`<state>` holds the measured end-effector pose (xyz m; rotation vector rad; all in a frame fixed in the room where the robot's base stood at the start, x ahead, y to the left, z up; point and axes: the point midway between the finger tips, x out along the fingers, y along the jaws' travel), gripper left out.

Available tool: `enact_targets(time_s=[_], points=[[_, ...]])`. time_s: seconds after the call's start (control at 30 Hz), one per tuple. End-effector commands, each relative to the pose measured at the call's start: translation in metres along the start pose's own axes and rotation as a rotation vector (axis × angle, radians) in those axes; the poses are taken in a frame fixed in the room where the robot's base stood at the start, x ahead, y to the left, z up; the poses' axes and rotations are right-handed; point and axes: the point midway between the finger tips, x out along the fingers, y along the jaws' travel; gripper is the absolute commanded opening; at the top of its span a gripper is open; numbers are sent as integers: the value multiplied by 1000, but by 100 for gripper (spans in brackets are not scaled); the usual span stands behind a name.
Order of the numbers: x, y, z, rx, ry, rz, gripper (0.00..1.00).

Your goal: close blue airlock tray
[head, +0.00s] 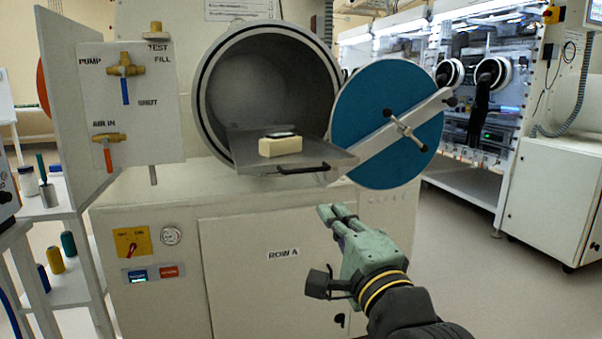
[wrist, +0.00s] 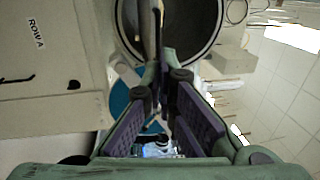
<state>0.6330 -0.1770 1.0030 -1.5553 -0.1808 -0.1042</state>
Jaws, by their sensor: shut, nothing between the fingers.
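The round airlock (head: 225,100) stands open, with its blue door (head: 365,95) swung out to the right. The grey metal tray (head: 245,143) sticks out of the opening and has a dark handle (head: 305,169) on its front edge. A cream block (head: 280,147) with a dark top lies on the tray. My gripper (head: 334,214) is shut and empty, below and right of the handle, apart from it. In the wrist view my fingertips (wrist: 167,72) point toward the airlock opening (wrist: 196,25), and part of the blue door (wrist: 119,100) shows behind the fingers.
A door arm with a cross-shaped handle (head: 405,131) crosses the blue door. A valve panel (head: 128,100) with blue and red levers stands left of the airlock. The cabinet (head: 260,260) marked ROW A is below. Bare floor (head: 480,240) lies at right.

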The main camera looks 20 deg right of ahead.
Motion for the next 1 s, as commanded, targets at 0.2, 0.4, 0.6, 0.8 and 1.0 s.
enact_targets(time_s=[0.2, 0.4, 0.6, 0.8, 1.0], points=[[14, -7, 1, 3, -6, 5, 0], [21, -7, 2, -4, -2, 8, 0], [64, -3, 2, -3, -6, 2, 0], [104, -3, 2, -4, -5, 3, 0], [128, -2, 2, -5, -2, 1, 0]])
